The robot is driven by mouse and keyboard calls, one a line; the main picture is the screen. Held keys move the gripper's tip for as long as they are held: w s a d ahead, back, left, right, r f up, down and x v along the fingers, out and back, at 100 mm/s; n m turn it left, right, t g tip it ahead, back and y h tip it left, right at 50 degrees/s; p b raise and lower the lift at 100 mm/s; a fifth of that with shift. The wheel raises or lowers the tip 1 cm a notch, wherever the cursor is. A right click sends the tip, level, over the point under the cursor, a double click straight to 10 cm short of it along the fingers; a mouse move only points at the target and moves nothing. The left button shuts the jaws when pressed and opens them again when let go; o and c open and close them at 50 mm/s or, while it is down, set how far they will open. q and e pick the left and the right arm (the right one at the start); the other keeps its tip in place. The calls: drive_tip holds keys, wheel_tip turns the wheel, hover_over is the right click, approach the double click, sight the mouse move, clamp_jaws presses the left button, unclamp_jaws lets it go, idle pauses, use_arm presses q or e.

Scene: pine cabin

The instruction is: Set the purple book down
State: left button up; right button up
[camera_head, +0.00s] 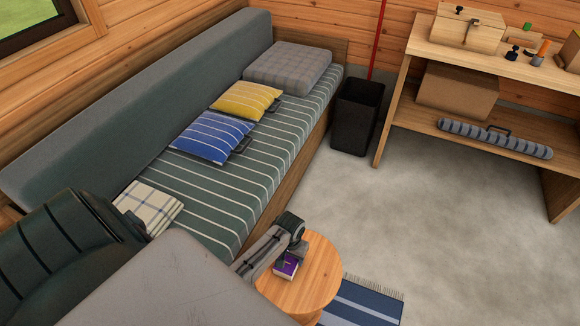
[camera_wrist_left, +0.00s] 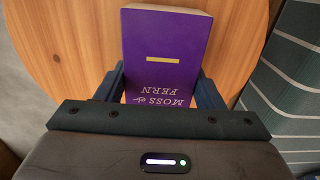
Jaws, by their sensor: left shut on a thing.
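The purple book (camera_head: 286,264) is at the small round wooden table (camera_head: 322,275) in the head view, partly hidden by my left gripper. In the left wrist view the book (camera_wrist_left: 166,50) shows its purple cover with a yellow bar and the words "Moss & Fern". The jaws of my left gripper (camera_wrist_left: 160,95) are shut on its near end, one finger on each side. The round table top (camera_wrist_left: 70,40) lies below the book. I cannot tell whether the book touches it. My right gripper is not in view.
A striped daybed (camera_head: 225,185) with blue (camera_head: 212,137) and yellow (camera_head: 246,100) cushions and a folded plaid cloth (camera_head: 148,207) stands left of the table. A black bin (camera_head: 357,115) and wooden shelf (camera_head: 485,118) stand behind. A blue rug (camera_head: 365,303) lies right; the grey floor is open.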

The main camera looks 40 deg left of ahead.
use_arm(q)
drive_tip(key=shift+f, duration=0.15)
drive_tip(key=o, duration=1.1)
drive_tip(key=shift+r, duration=0.25)
wheel_tip(320, 180, up, 12)
drive_tip(key=shift+f+p, duration=0.1)
drive_tip(key=shift+p, duration=0.45)
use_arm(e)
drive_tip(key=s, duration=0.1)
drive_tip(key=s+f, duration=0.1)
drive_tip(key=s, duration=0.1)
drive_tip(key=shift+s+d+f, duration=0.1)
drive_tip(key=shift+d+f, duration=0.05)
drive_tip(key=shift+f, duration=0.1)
